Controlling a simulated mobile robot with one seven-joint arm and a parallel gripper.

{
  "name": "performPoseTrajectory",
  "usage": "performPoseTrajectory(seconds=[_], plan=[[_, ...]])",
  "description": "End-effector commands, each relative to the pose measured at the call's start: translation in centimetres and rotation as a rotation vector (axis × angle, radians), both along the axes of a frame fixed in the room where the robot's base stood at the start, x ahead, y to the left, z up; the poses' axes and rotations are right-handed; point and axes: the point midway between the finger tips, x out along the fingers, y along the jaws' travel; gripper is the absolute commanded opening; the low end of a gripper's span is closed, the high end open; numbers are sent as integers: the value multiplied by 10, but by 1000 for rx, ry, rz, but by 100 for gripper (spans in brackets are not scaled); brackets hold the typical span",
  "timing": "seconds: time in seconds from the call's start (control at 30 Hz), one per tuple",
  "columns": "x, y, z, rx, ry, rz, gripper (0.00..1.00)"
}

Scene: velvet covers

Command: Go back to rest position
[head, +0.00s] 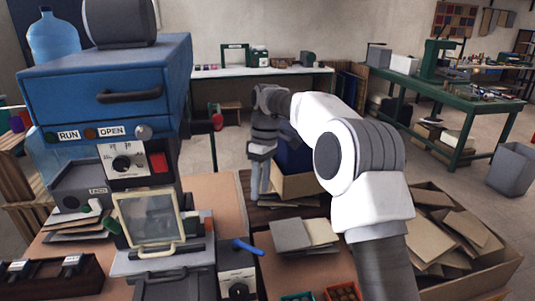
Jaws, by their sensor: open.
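My arm (375,215) rises from the bottom right of the head view, bends at a large joint and reaches away to the left. Its far end turns down, so my gripper (260,190) points downward near the middle of the picture. The two fingers stand apart, and I see nothing held between them. The gripper hangs to the right of the blue machine (105,85), in front of a cardboard box (293,187) with dark blue material in it. My upper arm hides part of the space behind it.
The machine has RUN and OPEN labels and a clear framed window (150,218) low in front. A blue-handled lever (248,247) sticks out beside it. Flat brown pieces (303,235) and a wide box of sheets (465,245) lie right. Green benches (455,98) stand behind.

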Motion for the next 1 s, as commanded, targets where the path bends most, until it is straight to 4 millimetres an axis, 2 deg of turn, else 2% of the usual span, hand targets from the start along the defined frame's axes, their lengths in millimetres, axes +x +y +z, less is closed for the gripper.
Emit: performPoseTrajectory(seconds=[0.2,0.5,0.7,1.0], plan=[[-24,-21,42,-31,-74,-102,52],[-70,-57,87,-62,-182,-280,52],[-107,-83,108,-68,-250,-410,52],[-169,-121,124,-54,-346,-610,52]])
